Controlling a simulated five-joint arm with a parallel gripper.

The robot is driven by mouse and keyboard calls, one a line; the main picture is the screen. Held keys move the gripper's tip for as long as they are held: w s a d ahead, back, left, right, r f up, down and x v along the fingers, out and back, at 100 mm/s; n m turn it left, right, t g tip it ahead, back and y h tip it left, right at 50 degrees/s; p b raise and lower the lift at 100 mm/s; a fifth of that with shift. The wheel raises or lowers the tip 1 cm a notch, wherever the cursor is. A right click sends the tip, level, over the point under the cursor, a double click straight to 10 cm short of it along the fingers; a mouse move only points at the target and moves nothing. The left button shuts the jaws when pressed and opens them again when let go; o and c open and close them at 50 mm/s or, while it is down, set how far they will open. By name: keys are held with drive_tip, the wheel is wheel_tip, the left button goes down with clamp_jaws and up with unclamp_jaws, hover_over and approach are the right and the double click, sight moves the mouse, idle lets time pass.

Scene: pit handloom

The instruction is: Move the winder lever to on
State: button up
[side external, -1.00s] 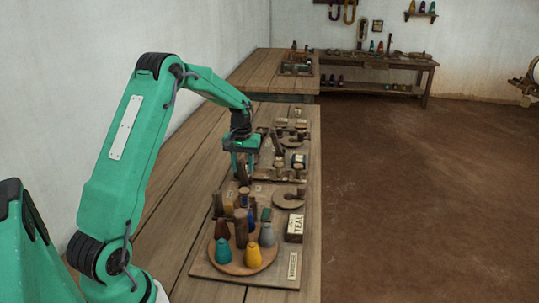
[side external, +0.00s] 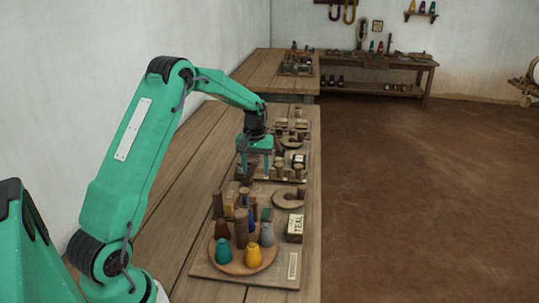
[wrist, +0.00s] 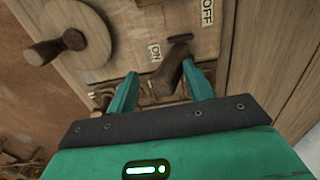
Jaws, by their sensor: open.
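In the wrist view a dark brown wooden lever (wrist: 169,72) leans between my fingers, beside a white ON label (wrist: 156,52). A white OFF label (wrist: 207,14) lies farther up and to the right. My gripper (wrist: 160,68) is open, with one green finger on each side of the lever. I cannot tell whether either finger touches it. In the side view my gripper (side external: 255,163) is low over the middle of the board, pointing down. The lever cannot be made out clearly there.
A round wooden disc with a peg handle (wrist: 90,30) is left of the lever; it also shows in the side view (side external: 289,198).

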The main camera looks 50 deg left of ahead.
drive_tip(key=shift+w+d+f, duration=0.25)
drive_tip(key=shift+d+f, duration=0.05)
drive_tip(key=shift+d, duration=0.05)
drive_tip(key=shift+s+a, duration=0.1)
drive_tip(key=shift+s+a, duration=0.2)
idle(0.4)
drive_tip(key=shift+o, duration=0.8)
drive_tip(key=shift+s, duration=0.1)
drive_tip(key=shift+r, duration=0.1)
drive_tip(key=shift+a+r, duration=0.15)
drive_tip(key=shift+r, duration=3.15)
